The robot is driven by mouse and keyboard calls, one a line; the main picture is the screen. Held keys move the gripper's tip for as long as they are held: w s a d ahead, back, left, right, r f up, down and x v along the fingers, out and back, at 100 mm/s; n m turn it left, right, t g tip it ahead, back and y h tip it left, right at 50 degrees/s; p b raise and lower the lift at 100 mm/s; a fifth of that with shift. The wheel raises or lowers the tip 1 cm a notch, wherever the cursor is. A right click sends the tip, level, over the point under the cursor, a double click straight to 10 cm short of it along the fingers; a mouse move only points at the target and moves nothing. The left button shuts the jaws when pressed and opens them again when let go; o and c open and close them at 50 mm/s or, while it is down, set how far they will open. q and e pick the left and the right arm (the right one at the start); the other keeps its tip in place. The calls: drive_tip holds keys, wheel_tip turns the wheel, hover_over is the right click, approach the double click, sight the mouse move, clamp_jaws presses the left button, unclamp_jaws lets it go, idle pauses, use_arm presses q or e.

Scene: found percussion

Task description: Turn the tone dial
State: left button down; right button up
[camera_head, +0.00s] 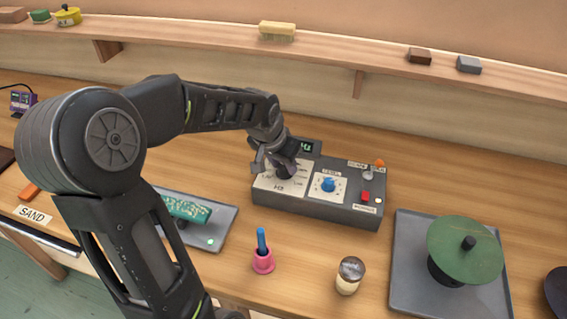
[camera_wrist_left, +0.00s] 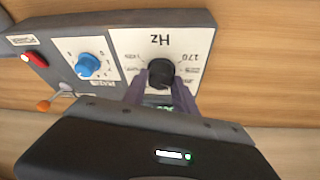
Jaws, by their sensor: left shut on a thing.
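The grey control box (camera_head: 315,210) sits on the wooden bench. Its left panel, marked Hz, carries a black dial (camera_wrist_left: 161,73), which is the tone dial. The black dial shows in the left wrist view between the fingers of my left gripper (camera_wrist_left: 161,88). In the head view my left gripper (camera_head: 277,165) is over the Hz panel and covers part of the dial. It is shut on the black dial. A blue knob (camera_head: 328,184) sits on the panel to its right and also shows in the left wrist view (camera_wrist_left: 88,65). My right gripper is not in view.
In front stand a pink holder (camera_head: 263,261) and a shaker (camera_head: 350,274). A tray (camera_head: 403,250) with a green disc (camera_head: 463,250) is at right.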

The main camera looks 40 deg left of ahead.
use_arm(q)
drive_tip(key=shift+m, duration=0.5)
drive_tip(key=shift+a+m+h, duration=0.1)
drive_tip(key=shift+m+h, duration=0.3)
drive_tip(key=shift+m, duration=0.1)
drive_tip(key=m+h+b, duration=0.1)
drive_tip(key=m, duration=0.1)
drive_tip(key=shift+a+f+m, duration=0.1)
drive_tip(key=shift+m, duration=0.2)
drive_tip(key=shift+m+b, duration=0.6)
drive_tip(key=shift+b, duration=0.1)
drive_tip(key=shift+h, duration=0.3)
drive_tip(key=c, duration=1)
unclamp_jaws()
drive_tip(key=shift+g, duration=0.3)
